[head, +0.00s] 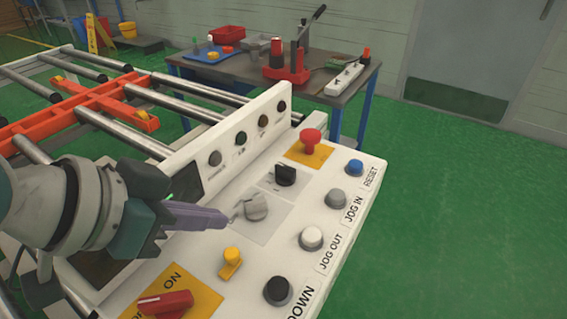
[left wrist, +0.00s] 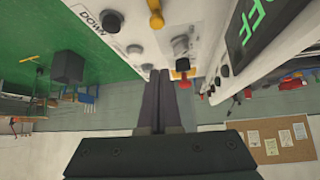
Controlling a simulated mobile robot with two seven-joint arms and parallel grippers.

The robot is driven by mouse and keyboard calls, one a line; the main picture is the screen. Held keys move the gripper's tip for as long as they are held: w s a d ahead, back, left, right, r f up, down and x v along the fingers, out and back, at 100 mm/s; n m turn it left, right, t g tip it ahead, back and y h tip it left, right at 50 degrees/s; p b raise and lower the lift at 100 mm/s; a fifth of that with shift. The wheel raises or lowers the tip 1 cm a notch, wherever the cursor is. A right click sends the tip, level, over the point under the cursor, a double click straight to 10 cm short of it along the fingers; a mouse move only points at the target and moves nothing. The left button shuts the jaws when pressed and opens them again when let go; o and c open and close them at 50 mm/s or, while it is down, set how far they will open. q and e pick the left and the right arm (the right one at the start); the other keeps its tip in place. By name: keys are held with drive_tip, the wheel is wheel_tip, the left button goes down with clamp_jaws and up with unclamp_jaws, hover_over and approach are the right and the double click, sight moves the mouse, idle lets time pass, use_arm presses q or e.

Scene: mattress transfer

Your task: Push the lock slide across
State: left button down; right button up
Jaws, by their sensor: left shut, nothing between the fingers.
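The white control panel (head: 340,215) carries a small yellow slide-like piece (head: 231,262) near its lower left; it also shows in the left wrist view (left wrist: 156,18). I cannot tell for sure that this is the lock slide. A grey knob (head: 256,207) sits on a pale plate behind it, with a thin light metal piece at its left. My left gripper (head: 226,219) is shut and empty, its tips just left of the grey knob and above the yellow piece. In the left wrist view its fingers (left wrist: 160,74) point toward the panel. Contact cannot be told. My right gripper is not in view.
A red mushroom button (head: 310,140), black selector (head: 286,174) and red handle (head: 165,303) stand up from the panel. White, grey, blue and black buttons line its right side. A roller frame (head: 95,105) lies behind left, a workbench (head: 340,85) behind. Green floor is clear at right.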

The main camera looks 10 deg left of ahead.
sight(234, 249)
use_arm(q)
drive_tip(key=shift+w+f, duration=0.1)
drive_tip(key=shift+w, duration=0.05)
drive_tip(key=b+x, duration=0.2)
drive_tip(key=x, duration=0.8)
drive_tip(key=s, duration=0.1)
drive_tip(key=s+a+p, duration=0.1)
drive_tip(key=s, duration=0.1)
drive_tip(key=shift+a+f, duration=0.25)
drive_tip(key=shift+f, duration=0.05)
drive_tip(key=shift+s+a+f, duration=0.1)
drive_tip(key=shift+s+a, duration=0.1)
drive_tip(key=shift+s, duration=0.15)
drive_tip(key=shift+p, duration=0.3)
